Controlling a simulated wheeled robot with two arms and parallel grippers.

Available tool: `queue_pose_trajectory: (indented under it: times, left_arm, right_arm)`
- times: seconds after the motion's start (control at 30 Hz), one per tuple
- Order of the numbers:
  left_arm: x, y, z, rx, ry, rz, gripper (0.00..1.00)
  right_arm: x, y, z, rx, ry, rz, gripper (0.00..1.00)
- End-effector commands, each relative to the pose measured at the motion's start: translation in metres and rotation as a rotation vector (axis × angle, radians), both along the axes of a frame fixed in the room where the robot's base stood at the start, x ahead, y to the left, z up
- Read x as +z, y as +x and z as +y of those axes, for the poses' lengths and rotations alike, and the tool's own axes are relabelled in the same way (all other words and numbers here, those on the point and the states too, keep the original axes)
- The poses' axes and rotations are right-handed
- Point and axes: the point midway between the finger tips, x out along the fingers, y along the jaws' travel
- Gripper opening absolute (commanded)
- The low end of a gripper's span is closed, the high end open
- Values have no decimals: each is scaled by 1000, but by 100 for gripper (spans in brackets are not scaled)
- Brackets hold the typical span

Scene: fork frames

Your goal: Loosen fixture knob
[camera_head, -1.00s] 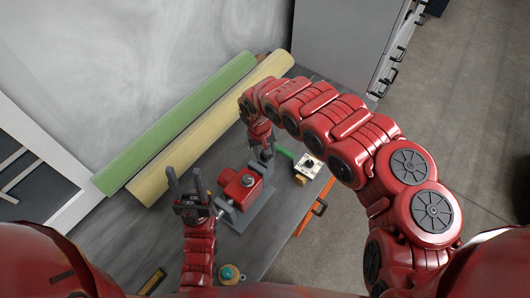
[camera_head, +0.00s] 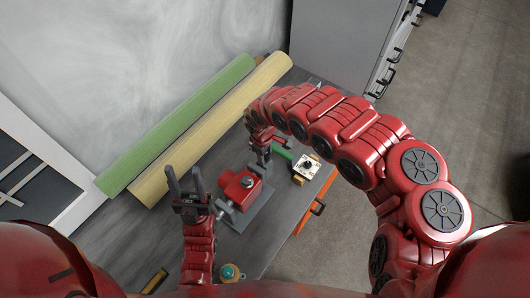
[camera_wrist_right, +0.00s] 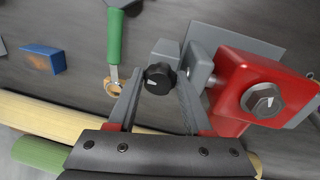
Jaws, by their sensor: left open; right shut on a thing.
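The fixture (camera_head: 238,186) is a red block on a grey base with a silver hex bolt on top. It also shows at the right of the right wrist view (camera_wrist_right: 265,92). The black fixture knob (camera_wrist_right: 159,76) is at the fixture's grey end, between the fingertips of my right gripper (camera_wrist_right: 159,88), which is shut on it. In the head view my right gripper (camera_head: 264,156) is at the far end of the fixture, and the knob is hidden there. My left gripper (camera_head: 187,186) is open and empty, its fingers pointing up, left of the fixture.
A green roll (camera_head: 175,127) and a yellow roll (camera_head: 212,129) lie along the back. A green-handled tool (camera_wrist_right: 114,40) and a blue block (camera_wrist_right: 43,59) lie near the knob. A white box with a black dial (camera_head: 308,166) stands at the table's right edge.

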Motion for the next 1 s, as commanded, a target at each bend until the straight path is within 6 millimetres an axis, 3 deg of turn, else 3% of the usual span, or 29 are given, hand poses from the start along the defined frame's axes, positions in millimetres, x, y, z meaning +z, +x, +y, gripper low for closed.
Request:
queue_pose_trajectory:
  times: [0.3,0.87,0.9,1.0]
  left_arm:
    - [5,0,0,0,0,0,50]
    - [6,0,0,0,0,0,50]
    - [6,0,0,0,0,0,50]
    - [6,0,0,0,0,0,50]
  right_arm:
    - [-3,-4,-2,133,-4,11,0]
    - [-4,-4,-2,165,-4,12,0]
    - [-4,-4,-2,165,-4,12,52]
    - [-3,-3,-2,164,-4,10,70]
